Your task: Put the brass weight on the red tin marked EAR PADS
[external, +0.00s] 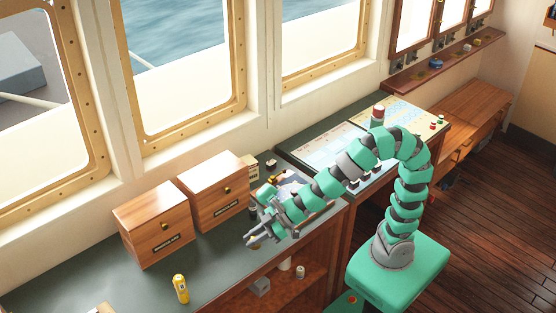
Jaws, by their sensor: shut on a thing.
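My gripper (253,238) is low over the front of the dark green counter, to the right of two wooden boxes. It is shut on a small brass-coloured thing, the brass weight (254,246), which shows only partly between and below the fingers. I cannot tell whether the weight touches the counter. A red thing with a pale band (378,112) stands behind my arm on the chart table. No EAR PADS lettering can be read on it, so I cannot tell if it is the tin.
Two wooden boxes (152,224) (213,190) with label plates stand along the window side. Small items crowd the counter behind my gripper. The counter (100,275) is clear in front of the left box.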

